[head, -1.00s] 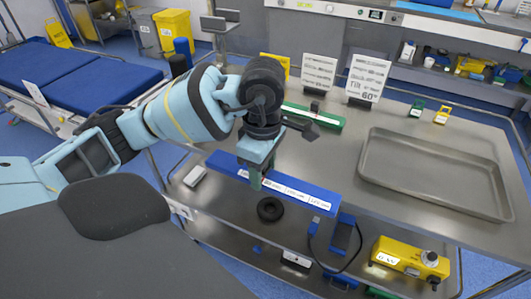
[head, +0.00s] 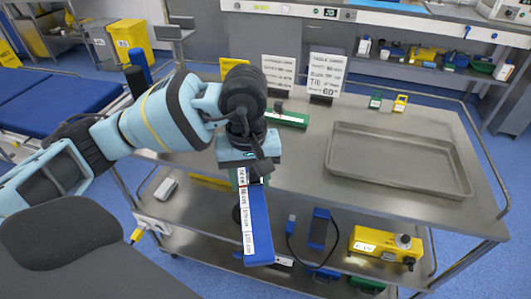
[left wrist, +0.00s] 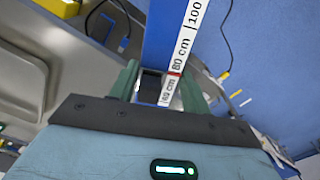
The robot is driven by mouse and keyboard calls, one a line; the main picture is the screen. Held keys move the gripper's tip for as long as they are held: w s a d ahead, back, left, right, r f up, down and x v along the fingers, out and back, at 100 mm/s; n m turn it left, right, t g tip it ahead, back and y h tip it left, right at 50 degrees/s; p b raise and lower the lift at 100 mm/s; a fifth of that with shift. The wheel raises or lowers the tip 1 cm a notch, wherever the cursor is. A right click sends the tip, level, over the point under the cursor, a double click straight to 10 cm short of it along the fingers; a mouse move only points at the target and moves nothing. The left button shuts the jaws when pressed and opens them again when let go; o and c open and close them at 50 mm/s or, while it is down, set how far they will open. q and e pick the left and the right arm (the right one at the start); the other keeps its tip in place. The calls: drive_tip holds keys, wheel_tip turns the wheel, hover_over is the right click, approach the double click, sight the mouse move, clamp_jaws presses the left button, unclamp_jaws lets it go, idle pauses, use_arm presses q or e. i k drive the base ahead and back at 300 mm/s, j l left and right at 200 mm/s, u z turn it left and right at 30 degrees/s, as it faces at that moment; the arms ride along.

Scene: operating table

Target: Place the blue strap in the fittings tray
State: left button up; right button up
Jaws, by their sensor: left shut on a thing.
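The blue strap (head: 258,225) is a long flat blue bar with a white label strip marked in cm. My left gripper (head: 248,180) is shut on its far end in the head view, and the strap points toward the camera past the table's front edge. In the left wrist view the strap (left wrist: 158,35) runs up and away from between the fingers of the left gripper (left wrist: 160,88). The fittings tray (head: 335,185), a shallow grey metal tray, lies empty on the table to the right of the gripper. My right gripper is not in view.
A green strap (head: 288,119) lies behind the gripper. A green clamp (head: 376,99) and a yellow clamp (head: 400,103) are behind the tray. A yellow box (head: 385,246) is on the lower shelf. Table between gripper and tray is clear.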

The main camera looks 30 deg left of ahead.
sight(393, 148)
drive_tip(key=z, duration=1.8)
drive_tip(key=j, duration=1.7)
drive_tip(key=k, duration=0.05)
